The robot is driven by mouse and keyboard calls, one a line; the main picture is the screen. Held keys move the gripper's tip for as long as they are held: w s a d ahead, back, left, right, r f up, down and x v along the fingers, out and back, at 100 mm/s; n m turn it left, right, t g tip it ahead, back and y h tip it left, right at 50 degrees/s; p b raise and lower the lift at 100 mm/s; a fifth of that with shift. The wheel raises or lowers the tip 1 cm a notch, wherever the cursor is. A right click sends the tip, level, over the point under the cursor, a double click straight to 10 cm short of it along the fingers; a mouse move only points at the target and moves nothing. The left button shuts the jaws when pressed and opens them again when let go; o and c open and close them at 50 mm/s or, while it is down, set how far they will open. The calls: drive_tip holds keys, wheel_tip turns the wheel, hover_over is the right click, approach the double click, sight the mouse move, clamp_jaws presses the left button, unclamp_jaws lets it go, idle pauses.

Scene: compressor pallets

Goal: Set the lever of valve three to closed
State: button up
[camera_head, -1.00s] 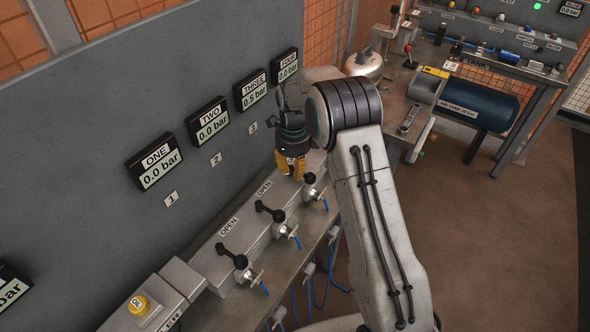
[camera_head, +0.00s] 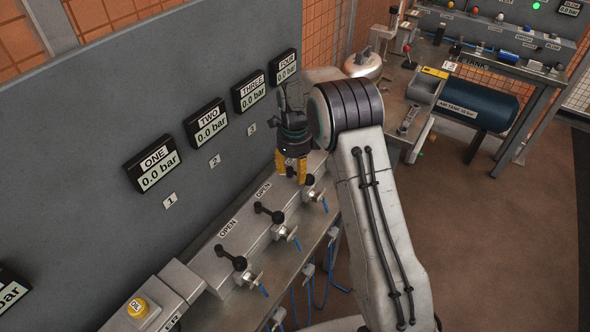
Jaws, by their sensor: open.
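The lever of valve three (camera_head: 310,181) is black and sits on the third valve from the front along the grey manifold. Its far part is close to my gripper and partly hidden, so I cannot tell its full angle. My gripper (camera_head: 292,172) has yellow fingers, points down just left of this valve, and is open with its fingers apart. A dark knob shows by the fingertips; whether they touch it I cannot tell. The gauge for three (camera_head: 251,93) appears to read 0.0 bar.
The levers of the second valve (camera_head: 269,213) and first valve (camera_head: 236,260) stand nearer me, beside OPEN labels. The grey panel (camera_head: 100,110) rises behind. A blue tank (camera_head: 478,105) is at the right.

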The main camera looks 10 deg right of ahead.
sight(295, 172)
drive_tip(key=shift+r, duration=0.1)
wheel_tip(295, 172, up, 12)
idle(0.5)
idle(0.5)
